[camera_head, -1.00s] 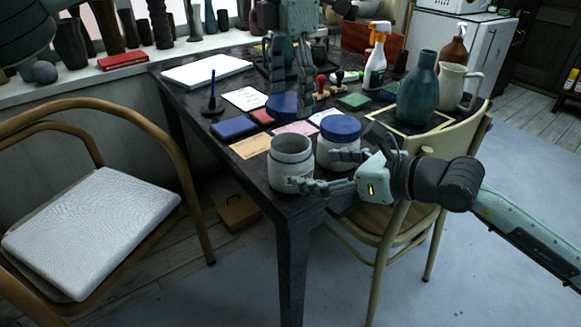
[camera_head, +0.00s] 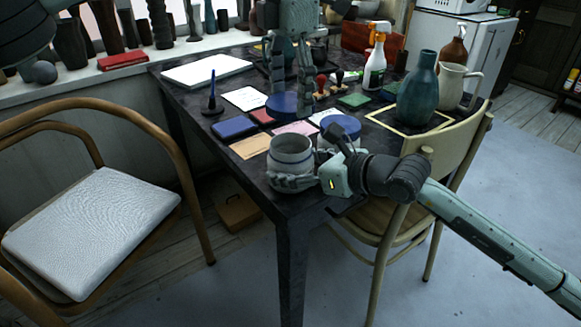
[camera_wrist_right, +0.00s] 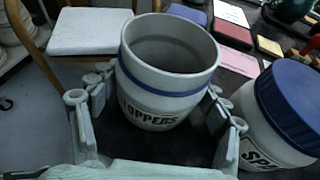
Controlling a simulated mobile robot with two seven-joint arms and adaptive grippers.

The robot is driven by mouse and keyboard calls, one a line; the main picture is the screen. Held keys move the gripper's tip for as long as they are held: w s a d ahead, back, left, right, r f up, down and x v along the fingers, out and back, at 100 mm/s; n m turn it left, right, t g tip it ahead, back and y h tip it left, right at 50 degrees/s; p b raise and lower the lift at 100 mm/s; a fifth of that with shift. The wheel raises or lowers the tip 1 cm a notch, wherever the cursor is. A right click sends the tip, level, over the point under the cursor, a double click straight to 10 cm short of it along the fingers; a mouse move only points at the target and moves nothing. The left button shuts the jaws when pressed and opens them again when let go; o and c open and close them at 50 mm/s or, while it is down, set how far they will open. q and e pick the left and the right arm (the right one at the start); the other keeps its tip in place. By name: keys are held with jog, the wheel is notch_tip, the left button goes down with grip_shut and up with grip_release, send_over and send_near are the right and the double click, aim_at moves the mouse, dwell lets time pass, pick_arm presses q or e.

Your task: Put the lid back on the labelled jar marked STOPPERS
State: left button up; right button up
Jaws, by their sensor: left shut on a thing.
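The open STOPPERS jar (camera_head: 291,153), pale with a blue band, stands upright near the table's front corner. Its partly covered label reads "TOPPERS" in the right wrist view (camera_wrist_right: 160,108), and its mouth is uncovered. My right gripper (camera_head: 296,176) is open, its fingers on either side of the jar; whether they touch it is unclear. These fingers also flank the jar in the right wrist view (camera_wrist_right: 160,92). My left gripper (camera_head: 289,92) is shut on a blue lid (camera_head: 286,106), behind and above the jar in the head view.
A second jar with a blue lid (camera_head: 343,127) stands close to the right, its label starting "SP" (camera_wrist_right: 268,150). Colored pads and cards lie behind. A teal vase (camera_head: 418,92), a pitcher (camera_head: 455,85) and a spray bottle (camera_head: 375,68) stand further right.

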jog(key=c, duration=0.9)
pick_arm(q)
jog(key=shift+f, duration=2.5)
jog(key=shift+f, duration=0.85)
jog(key=shift+f, duration=0.6)
